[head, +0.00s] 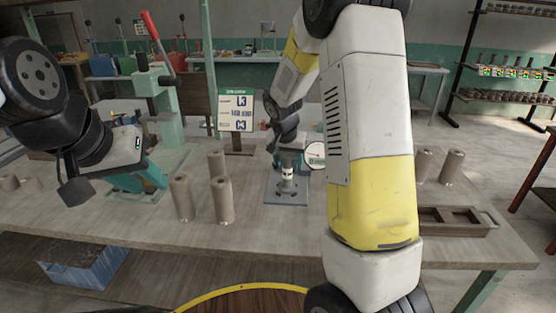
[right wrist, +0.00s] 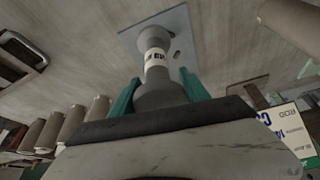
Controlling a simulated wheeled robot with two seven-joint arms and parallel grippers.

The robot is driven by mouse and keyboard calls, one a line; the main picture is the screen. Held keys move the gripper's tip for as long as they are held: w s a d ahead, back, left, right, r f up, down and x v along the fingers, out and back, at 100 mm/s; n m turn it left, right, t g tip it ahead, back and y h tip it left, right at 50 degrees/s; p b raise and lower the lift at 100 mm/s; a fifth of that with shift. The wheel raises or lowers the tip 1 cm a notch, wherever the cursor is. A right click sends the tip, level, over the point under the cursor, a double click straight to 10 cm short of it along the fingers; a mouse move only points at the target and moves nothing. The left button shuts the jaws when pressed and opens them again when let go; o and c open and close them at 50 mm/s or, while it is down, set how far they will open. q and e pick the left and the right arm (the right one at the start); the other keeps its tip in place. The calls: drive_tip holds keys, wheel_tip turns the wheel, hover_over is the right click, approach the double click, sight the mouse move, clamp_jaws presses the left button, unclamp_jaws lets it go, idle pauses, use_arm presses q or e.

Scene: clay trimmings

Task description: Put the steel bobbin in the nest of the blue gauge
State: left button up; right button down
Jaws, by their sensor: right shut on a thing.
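The steel bobbin (head: 288,184) has a pale printed band round its waist and stands roughly upright over the blue gauge (head: 271,194). My right gripper (head: 287,156) comes down from above and is shut on the bobbin's upper end. In the right wrist view the teal fingers (right wrist: 158,92) flank the near end of the bobbin (right wrist: 154,59), and its far end overlaps the gauge's plate (right wrist: 183,30). The nest is hidden under the bobbin; I cannot tell whether the bobbin touches it. My left gripper (head: 150,172) is at the left, near the green press; its finger gap is unclear.
A round dial (head: 315,155) stands right beside the bobbin, partly behind my right arm. Several brown clay cylinders (head: 222,200) stand left of the gauge. A sign (head: 236,110) stands behind, the green press (head: 160,105) at left, and a compartmented tray (head: 450,229) at right.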

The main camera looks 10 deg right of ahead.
drive_tip(key=w+d+f, duration=0.1)
drive_tip(key=w+f, duration=0.3)
drive_tip(key=shift+w, duration=0.3)
drive_tip(key=c, duration=0.6)
unclamp_jaws()
drive_tip(key=shift+f, duration=0.1)
drive_tip(key=shift+o, duration=0.2)
